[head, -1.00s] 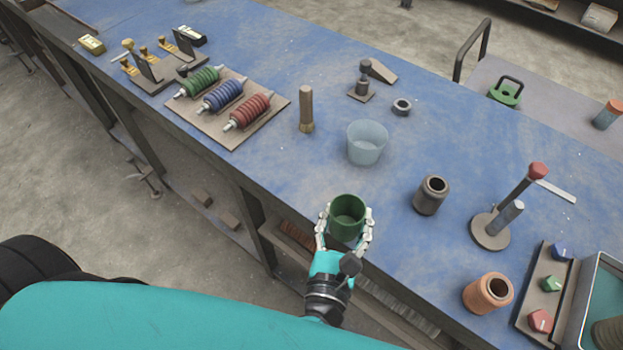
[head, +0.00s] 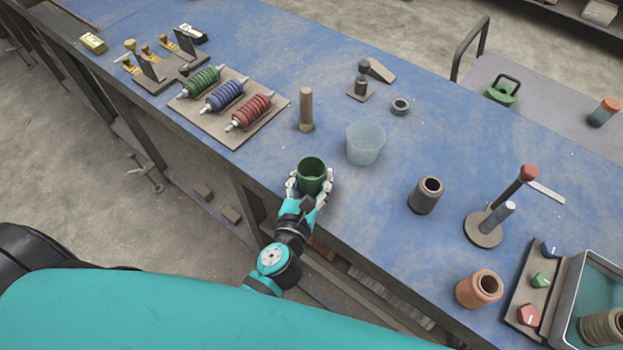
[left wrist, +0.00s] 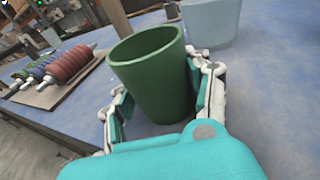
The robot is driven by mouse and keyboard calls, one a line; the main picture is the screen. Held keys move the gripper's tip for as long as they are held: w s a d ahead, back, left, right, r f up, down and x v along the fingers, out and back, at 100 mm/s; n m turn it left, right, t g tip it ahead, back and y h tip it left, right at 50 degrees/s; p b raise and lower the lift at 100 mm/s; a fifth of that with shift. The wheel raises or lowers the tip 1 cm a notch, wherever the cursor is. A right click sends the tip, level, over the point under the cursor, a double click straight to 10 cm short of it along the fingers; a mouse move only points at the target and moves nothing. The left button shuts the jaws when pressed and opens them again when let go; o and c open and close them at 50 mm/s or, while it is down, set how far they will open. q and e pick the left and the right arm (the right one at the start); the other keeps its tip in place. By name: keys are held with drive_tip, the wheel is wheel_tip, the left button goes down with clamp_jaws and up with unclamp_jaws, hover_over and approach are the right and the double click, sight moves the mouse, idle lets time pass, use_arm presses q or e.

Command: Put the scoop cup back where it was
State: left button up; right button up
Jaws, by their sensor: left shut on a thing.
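The scoop cup is most likely the green cup (head: 312,172), upright with its open mouth up. My left gripper (head: 310,188) is shut around its sides, at the near edge of the blue bench. In the left wrist view the green cup (left wrist: 155,80) fills the space between the fingers of my left gripper (left wrist: 158,105), and its inside looks empty. I cannot tell whether the cup's base touches the bench. A clear translucent cup (head: 365,143) stands beyond it to the right. My right gripper is not in view.
A wooden post (head: 306,110) stands just behind the green cup. A board with green, blue and red coils (head: 222,98) lies to the left. A dark cylinder (head: 426,195), a copper cylinder (head: 478,289) and a stand with a red knob (head: 484,229) are at the right.

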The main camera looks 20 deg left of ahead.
use_arm(q)
drive_tip(key=o, duration=1.1)
drive_tip(key=shift+o, duration=0.8)
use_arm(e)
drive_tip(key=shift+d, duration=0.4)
use_arm(q)
drive_tip(key=shift+r, duration=0.1)
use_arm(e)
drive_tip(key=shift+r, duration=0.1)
use_arm(q)
drive_tip(key=s+r+b, duration=0.1)
drive_tip(key=s+b, duration=0.3)
drive_tip(key=s, duration=0.8)
drive_tip(key=shift+d+r, duration=0.25)
drive_tip(key=shift+r, duration=0.15)
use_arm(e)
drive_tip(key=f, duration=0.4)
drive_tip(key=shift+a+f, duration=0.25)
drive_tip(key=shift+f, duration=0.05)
use_arm(q)
drive_tip(key=shift+w, duration=0.1)
